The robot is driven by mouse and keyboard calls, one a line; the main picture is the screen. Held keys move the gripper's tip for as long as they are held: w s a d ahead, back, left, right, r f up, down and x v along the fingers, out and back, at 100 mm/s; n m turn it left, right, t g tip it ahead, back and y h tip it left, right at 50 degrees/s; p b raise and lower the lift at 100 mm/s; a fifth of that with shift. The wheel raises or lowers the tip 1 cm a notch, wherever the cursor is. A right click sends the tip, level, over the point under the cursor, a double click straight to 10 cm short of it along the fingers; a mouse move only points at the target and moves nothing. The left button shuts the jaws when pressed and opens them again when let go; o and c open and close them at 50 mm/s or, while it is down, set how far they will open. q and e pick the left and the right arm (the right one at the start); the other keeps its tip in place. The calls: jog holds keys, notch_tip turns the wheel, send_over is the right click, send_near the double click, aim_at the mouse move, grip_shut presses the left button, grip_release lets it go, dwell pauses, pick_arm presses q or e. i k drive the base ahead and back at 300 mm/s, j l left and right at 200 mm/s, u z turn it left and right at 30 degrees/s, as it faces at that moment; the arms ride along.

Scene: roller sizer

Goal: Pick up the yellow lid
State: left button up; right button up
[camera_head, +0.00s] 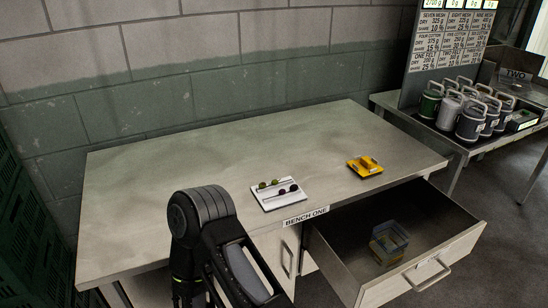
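A flat yellow piece (365,166), which looks like the yellow lid, lies on the bench top near its right end. It has a raised, more orange block on it, like a handle. Nothing touches it from above. One of my arms shows at the bottom centre, in front of the bench, well to the left of the yellow piece. Its fingertips are not visible, and no gripper can be made out in the picture.
The bench (230,150) is mostly clear. A white board (278,202) with small dark pieces lies at its front edge. An open drawer (440,253) juts out below, holding a clear box (389,243). Several handled canisters (471,121) stand on a table at right.

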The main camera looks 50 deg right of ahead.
aim_at(365, 166)
jog(key=k+l+u, duration=0.1)
jog(key=u, duration=0.15)
jog(key=k+l, duration=0.85)
jog(key=l, duration=0.15)
jog(key=k+l, duration=0.85)
jog(key=l, duration=0.2)
jog(key=k+l, duration=0.85)
jog(key=l, duration=0.15)
